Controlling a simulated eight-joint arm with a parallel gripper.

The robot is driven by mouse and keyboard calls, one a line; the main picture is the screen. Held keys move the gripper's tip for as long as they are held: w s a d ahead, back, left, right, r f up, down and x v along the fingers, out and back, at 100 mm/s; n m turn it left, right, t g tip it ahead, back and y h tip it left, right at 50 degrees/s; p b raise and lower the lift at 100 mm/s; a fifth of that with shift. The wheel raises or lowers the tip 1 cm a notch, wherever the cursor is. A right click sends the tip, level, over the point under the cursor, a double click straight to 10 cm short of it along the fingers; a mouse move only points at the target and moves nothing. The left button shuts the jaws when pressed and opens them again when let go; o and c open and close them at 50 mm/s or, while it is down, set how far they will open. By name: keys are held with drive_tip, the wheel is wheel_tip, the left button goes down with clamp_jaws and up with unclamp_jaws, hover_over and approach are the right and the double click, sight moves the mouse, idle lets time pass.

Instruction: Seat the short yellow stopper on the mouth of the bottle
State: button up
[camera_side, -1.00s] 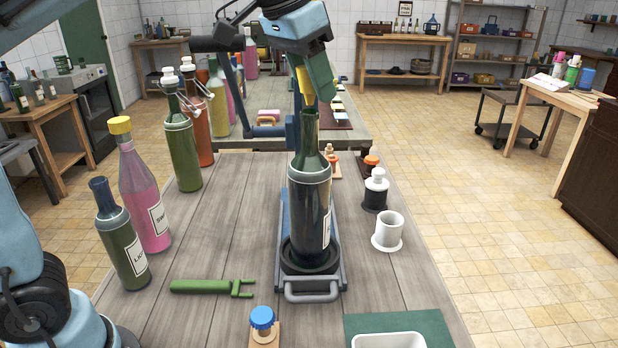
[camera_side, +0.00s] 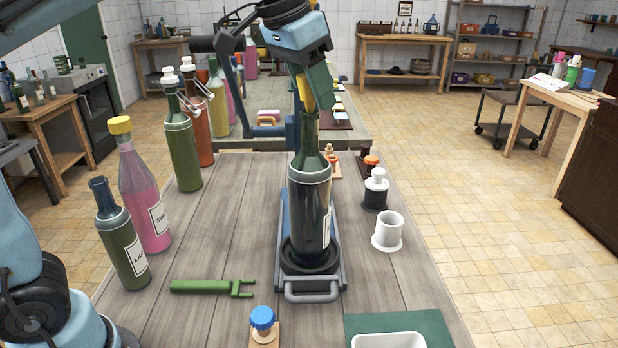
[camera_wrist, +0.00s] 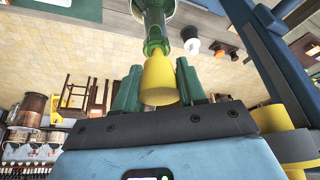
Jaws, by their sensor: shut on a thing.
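The bottle (camera_side: 311,205) is dark green with a grey band and a white label. It stands upright in a round black holder on a blue-grey stand (camera_side: 313,286). My gripper (camera_side: 310,97) is directly above its mouth, fingers pointing down. It is shut on the yellow stopper (camera_side: 302,93). In the wrist view the stopper (camera_wrist: 158,82) sits between the green fingers of my gripper (camera_wrist: 160,75), wide end towards me. Its narrow end lines up with the green bottle's mouth (camera_wrist: 154,44). I cannot tell how far it enters, as the rim is partly hidden.
Several bottles, including a pink one (camera_side: 143,190) and a green one (camera_side: 181,145), stand left. A green tool (camera_side: 212,287) lies in front. A blue-capped piece (camera_side: 263,324), a white cup (camera_side: 388,231) and a black-and-white stopper (camera_side: 376,190) stand nearby. Bare wood lies left of the stand.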

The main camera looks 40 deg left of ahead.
drive_tip(key=shift+f, duration=0.75)
drive_tip(key=shift+r, duration=0.1)
idle(0.4)
drive_tip(key=shift+r, duration=1.5)
drive_tip(key=shift+f, duration=1.55)
idle(3.7)
